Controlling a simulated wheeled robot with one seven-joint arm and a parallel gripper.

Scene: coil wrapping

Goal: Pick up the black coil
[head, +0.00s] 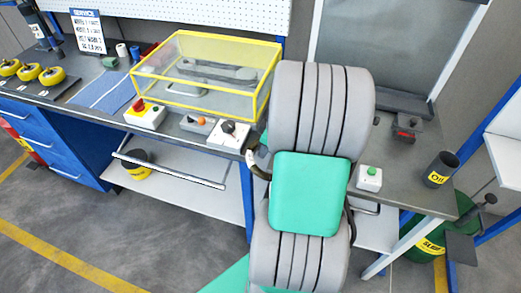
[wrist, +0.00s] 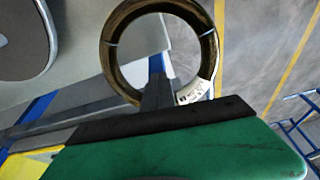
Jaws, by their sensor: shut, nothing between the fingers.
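The black coil (wrist: 119,76) is a dark ring with a bronze sheen and a white label at its lower right in the wrist view. In the head view only a dark curved edge of it (head: 260,171) shows beside my arm; the rest is hidden. My gripper (wrist: 157,78) is shut and empty. Its dark fingers point up from the black bar of the green hand and overlap the coil's lower part in the picture. I cannot tell whether they touch it. In the head view my arm hides the gripper.
The workbench (head: 400,165) carries a yellow-framed clear cover (head: 215,75), a red-button box (head: 146,115), a green-button box (head: 369,178) and an oil cup (head: 440,169). Several yellow coils (head: 30,72) lie at far left. A yellow-black coil (head: 137,163) sits on the lower shelf. Floor at front left is clear.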

